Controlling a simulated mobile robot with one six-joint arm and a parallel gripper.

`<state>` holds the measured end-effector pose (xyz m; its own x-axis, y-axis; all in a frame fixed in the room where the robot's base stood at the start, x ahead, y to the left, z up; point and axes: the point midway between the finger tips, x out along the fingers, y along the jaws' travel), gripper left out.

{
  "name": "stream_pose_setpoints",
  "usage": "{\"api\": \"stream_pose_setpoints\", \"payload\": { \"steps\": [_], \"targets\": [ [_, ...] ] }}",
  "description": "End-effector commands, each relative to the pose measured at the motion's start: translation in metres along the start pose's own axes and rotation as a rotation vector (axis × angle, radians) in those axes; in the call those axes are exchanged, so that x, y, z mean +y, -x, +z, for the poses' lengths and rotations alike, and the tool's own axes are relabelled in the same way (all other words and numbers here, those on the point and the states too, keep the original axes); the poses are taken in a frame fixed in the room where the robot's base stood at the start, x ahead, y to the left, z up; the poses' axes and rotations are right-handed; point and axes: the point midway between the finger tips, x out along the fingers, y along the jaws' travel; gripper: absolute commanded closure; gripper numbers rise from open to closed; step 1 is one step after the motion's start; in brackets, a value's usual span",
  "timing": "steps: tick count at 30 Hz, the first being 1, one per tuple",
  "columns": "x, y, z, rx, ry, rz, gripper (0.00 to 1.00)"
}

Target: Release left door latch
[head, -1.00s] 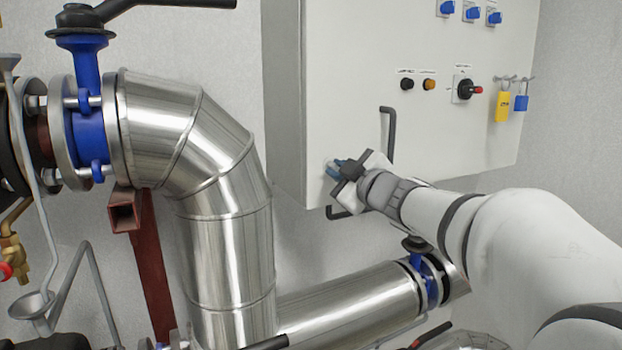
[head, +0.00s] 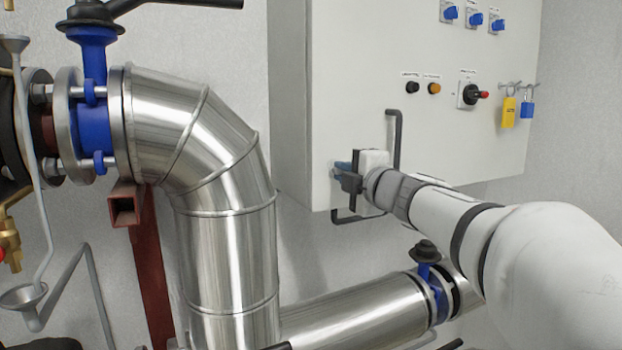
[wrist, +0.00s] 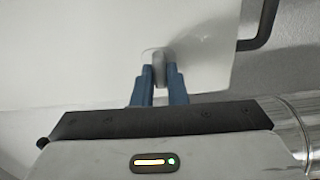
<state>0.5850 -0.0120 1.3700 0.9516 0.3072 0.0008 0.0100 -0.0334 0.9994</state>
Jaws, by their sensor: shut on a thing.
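The door latch (wrist: 158,68) is a small grey piece on a round plate, low on the left part of the white cabinet door. My gripper (wrist: 158,80) has its two blue fingers on either side of the latch and is shut on it. In the head view my gripper (head: 342,168) reaches the lower left of the cabinet (head: 355,50), and its body hides the latch there. The door looks shut.
A black door handle (head: 396,135) stands just right of my gripper. A black bracket (head: 350,216) is under the cabinet's lower edge. A large silver pipe (head: 225,230) is to the left, with another pipe (head: 350,310) below. Padlocks (head: 509,112) hang at the right.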

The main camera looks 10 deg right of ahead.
Motion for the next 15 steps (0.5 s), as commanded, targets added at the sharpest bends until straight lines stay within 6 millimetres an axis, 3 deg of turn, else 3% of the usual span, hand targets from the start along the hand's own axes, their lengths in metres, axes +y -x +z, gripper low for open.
{"api": "stream_pose_setpoints", "payload": {
  "steps": [15],
  "targets": [
    [-0.0029,-0.0006,-0.0008,0.003,0.051,-0.005,1.0]
  ]
}}
